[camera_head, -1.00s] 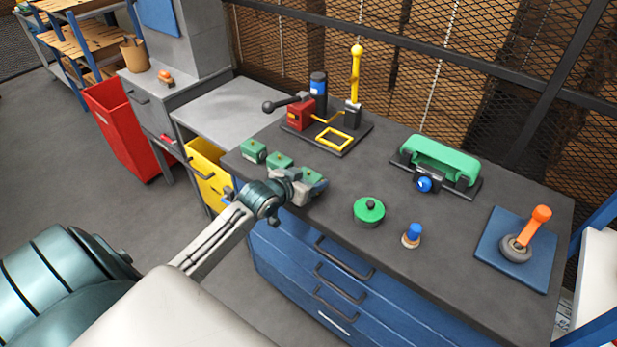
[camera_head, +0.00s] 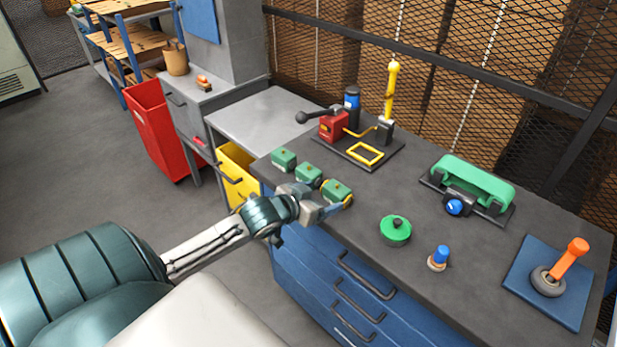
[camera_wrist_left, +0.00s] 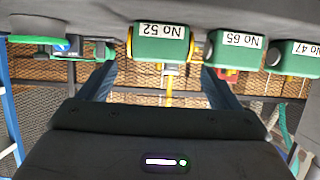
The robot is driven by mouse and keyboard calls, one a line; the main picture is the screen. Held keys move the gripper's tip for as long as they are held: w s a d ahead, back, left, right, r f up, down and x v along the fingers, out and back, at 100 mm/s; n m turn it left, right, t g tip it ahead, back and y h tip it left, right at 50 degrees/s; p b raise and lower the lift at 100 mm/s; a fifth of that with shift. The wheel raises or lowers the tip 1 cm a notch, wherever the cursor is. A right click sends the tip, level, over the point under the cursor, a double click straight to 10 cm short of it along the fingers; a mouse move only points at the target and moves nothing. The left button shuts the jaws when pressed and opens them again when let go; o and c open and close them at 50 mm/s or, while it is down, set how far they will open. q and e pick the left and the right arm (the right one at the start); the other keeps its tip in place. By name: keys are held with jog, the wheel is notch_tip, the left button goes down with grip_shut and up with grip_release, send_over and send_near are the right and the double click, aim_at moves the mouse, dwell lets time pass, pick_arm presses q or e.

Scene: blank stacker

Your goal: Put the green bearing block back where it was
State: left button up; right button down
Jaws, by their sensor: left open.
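Three green bearing blocks stand in a row along the left front edge of the dark bench top. The nearest block (camera_head: 337,190) has a yellow ring and is labelled No 52 in the left wrist view (camera_wrist_left: 160,48). The middle block (camera_head: 309,174) reads No 65 there (camera_wrist_left: 236,50), and the far block (camera_head: 284,159) reads No 47 (camera_wrist_left: 300,57). My left gripper (camera_head: 328,206) is open and empty, just in front of the No 52 block. In the upside-down wrist view, that block lies between the finger lines, beyond the tips. My right gripper is out of view.
Behind are a lever fixture (camera_head: 335,125) and a green-handled holder (camera_head: 472,182). The bench middle is clear.

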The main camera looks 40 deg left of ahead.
pick_arm(q)
jog(key=shift+v, duration=2.35)
jog(key=s+d+f+g+y, duration=0.1)
jog(key=s+d+f+g, duration=0.45)
jog(key=s, duration=0.55)
jog(key=s+d+f+g+y, duration=0.1)
jog(key=s+d+f+g, duration=0.4)
jog(key=s, duration=0.5)
jog(key=a+f, duration=0.3)
jog(key=f, duration=2.8)
jog(key=s+a+f+g, duration=0.1)
jog(key=s+f+g, duration=0.1)
jog(key=s+f, duration=1.5)
notch_tip(320, 180, down, 2)
jog(key=shift+s+a+f, duration=0.1)
jog(key=shift+s+a, duration=0.1)
jog(key=shift+s, duration=0.2)
